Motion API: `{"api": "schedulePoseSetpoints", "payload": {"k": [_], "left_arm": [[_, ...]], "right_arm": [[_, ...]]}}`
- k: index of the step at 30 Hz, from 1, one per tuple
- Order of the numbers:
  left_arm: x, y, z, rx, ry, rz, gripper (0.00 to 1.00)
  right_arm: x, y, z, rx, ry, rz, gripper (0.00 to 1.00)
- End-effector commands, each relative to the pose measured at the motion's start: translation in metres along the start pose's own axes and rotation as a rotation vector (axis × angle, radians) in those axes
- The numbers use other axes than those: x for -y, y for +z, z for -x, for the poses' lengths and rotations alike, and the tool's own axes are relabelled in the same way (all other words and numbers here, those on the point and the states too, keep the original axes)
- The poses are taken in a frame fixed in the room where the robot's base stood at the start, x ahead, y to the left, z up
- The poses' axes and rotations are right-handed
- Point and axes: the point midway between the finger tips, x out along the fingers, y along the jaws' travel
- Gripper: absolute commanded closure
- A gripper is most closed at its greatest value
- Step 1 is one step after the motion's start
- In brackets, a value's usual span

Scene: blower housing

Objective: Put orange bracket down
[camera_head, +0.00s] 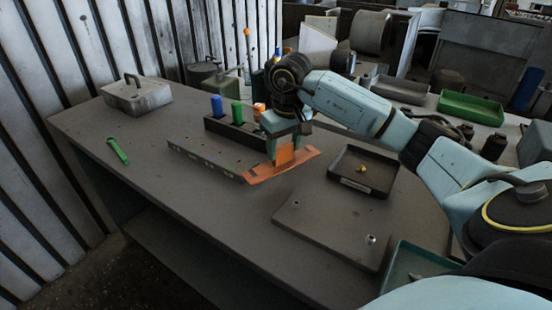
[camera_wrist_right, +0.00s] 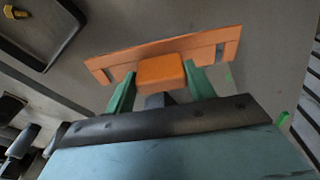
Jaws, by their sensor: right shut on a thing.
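The orange bracket (camera_head: 280,165) is a flat strip with a raised block in its middle. In the head view it is at the middle of the table, beside the right end of a long dark rail. My right gripper (camera_head: 288,150) points down and is shut on the bracket's block. The wrist view shows the bracket (camera_wrist_right: 163,56) with slots near its ends and the green fingers of my right gripper (camera_wrist_right: 160,85) on both sides of the block. I cannot tell whether the bracket touches the table. My left gripper is not in view.
The dark rail (camera_head: 205,160) lies left of the bracket. A black tray (camera_head: 362,172) with a small yellow part is to the right. A flat plate (camera_head: 330,232) with two studs lies in front. A holder with blue and green handles (camera_head: 237,133) stands behind.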

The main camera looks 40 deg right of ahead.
Motion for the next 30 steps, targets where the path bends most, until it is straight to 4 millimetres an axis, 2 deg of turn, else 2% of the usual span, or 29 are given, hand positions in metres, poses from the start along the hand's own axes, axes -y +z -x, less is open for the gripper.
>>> {"api": "schedulePoseSetpoints", "payload": {"k": [5, 10, 21, 22, 26, 30], "left_arm": [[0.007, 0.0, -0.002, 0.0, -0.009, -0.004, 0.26], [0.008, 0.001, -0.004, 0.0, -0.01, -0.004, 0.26], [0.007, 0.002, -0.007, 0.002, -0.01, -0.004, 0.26], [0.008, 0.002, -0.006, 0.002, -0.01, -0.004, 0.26], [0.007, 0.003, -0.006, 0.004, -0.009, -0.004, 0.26], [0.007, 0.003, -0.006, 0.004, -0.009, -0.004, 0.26]], "right_arm": [[0.001, 0.002, -0.014, 0.0, -0.003, 0.001, 1.0], [0.001, 0.005, -0.038, 0.0, -0.002, 0.001, 1.0], [0.001, 0.004, -0.043, -0.003, -0.001, 0.001, 1.0], [0.001, 0.005, -0.043, -0.002, -0.001, 0.001, 0.43], [0.001, 0.005, -0.043, -0.002, -0.001, 0.001, 0.26], [0.001, 0.005, -0.043, -0.001, -0.001, 0.001, 0.24]]}}
